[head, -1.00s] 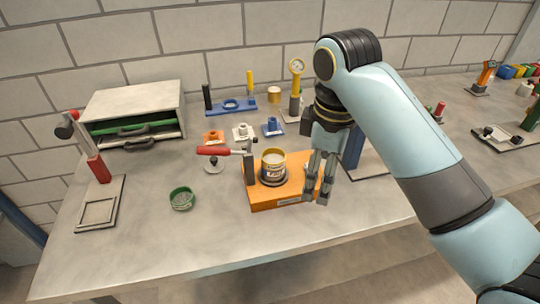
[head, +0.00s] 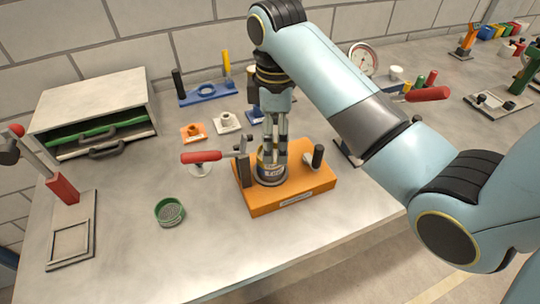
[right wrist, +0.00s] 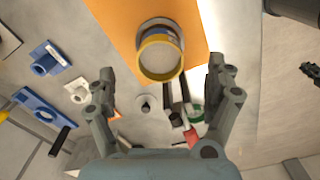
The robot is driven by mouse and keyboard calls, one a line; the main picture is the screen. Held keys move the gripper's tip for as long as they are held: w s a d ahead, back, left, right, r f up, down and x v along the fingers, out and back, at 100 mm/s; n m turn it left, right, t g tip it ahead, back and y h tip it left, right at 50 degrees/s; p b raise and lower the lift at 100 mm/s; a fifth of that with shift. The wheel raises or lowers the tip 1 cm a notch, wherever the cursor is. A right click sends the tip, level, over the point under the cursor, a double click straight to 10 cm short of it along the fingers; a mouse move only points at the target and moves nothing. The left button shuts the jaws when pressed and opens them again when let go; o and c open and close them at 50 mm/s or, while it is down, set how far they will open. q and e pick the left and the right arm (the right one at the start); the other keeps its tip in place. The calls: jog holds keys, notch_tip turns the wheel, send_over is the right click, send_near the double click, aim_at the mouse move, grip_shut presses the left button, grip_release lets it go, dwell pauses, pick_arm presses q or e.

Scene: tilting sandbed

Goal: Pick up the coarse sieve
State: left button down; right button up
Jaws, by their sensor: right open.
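A small green-rimmed round sieve (head: 170,212) with a grey mesh lies on the table, left of an orange block. A yellow-rimmed round vessel (head: 271,173) with a label and pale inside stands on the orange block (head: 312,180). My right gripper (head: 275,157) points down over this vessel, partly covering it, well to the right of the green sieve. In the right wrist view my open fingers (right wrist: 162,72) are spread, with the yellow-rimmed vessel (right wrist: 160,54) beyond them. I cannot tell whether the fingers flank it. My left gripper is not in view.
A red-handled clamp (head: 202,157) stands beside the vessel, and a dark knob (head: 318,156) rises at its right. A drawer cabinet (head: 95,108) and a red-handled stand (head: 70,235) are at left. Table around the green sieve is clear.

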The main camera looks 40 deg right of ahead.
jog(key=f, duration=0.3)
jog(key=f+p, duration=0.1)
jog(key=f, duration=0.1)
jog(key=shift+w+a, duration=0.25)
jog(key=shift+a, duration=0.1)
jog(key=shift+f, duration=0.15)
jog(key=shift+c, duration=0.6)
jog(key=c, duration=1.2)
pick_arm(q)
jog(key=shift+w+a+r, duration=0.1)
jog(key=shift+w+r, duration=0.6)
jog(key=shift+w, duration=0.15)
